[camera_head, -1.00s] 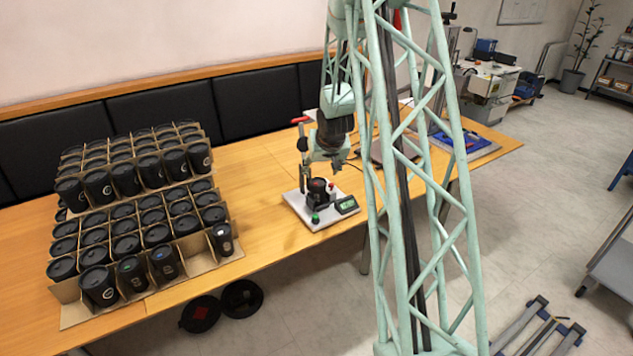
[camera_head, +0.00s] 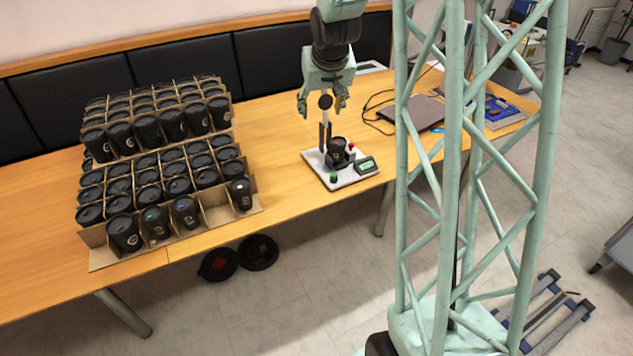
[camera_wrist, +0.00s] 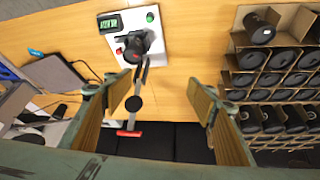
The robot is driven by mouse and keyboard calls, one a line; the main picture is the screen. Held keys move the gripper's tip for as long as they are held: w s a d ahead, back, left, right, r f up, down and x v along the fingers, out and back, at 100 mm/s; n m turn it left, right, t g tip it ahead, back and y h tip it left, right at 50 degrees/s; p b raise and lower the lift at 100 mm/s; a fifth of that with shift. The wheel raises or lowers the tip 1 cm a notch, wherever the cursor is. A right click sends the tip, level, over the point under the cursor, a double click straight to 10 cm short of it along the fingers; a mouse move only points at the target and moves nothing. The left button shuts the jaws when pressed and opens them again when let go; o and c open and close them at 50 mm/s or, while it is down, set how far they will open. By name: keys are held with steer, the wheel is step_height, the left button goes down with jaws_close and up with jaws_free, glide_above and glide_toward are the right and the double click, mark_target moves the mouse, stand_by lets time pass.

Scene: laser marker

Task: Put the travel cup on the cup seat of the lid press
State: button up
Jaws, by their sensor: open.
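The lid press (camera_head: 352,181) has a white base plate and stands on the table; it also shows in the wrist view (camera_wrist: 157,47). A black travel cup (camera_head: 337,149) appears to stand upright at the press's seat; it also shows in the wrist view (camera_wrist: 133,47). How its bottom sits in the seat is hidden. My gripper (camera_head: 321,103) is open and empty, above and behind the cup and apart from it. In the wrist view its fingers (camera_wrist: 160,88) are spread wide, with the press's dark lever and red handle (camera_wrist: 129,133) seen between them.
Cardboard dividers (camera_head: 215,212) at the left hold many black lidded cups, with one empty cell in the front row. A laptop (camera_head: 412,112) and cables lie right of the press. Black padded panels (camera_head: 190,60) line the wall. Table between dividers and press is clear.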

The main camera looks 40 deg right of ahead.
steer(key=s+a+r+n+y, duration=0.1)
steer(key=s+a+r+n, duration=0.1)
steer(key=s+a+r, duration=1.3)
steer(key=s+a+r+n, duration=0.1)
steer(key=s+a, duration=0.5)
steer(key=s, duration=0.3)
steer(key=s+a+r+y, duration=0.1)
steer(key=s+a+r, duration=0.1)
steer(key=s+a, duration=0.4)
steer(key=s+a+r+n+g, duration=0.1)
steer(key=s+a, duration=0.4)
steer(key=s, duration=0.8)
steer(key=shift+s+a+r+n+y, duration=0.15)
steer(key=shift+a+n+y, duration=0.15)
steer(key=shift+a+y, duration=0.1)
steer(key=shift+s, duration=0.1)
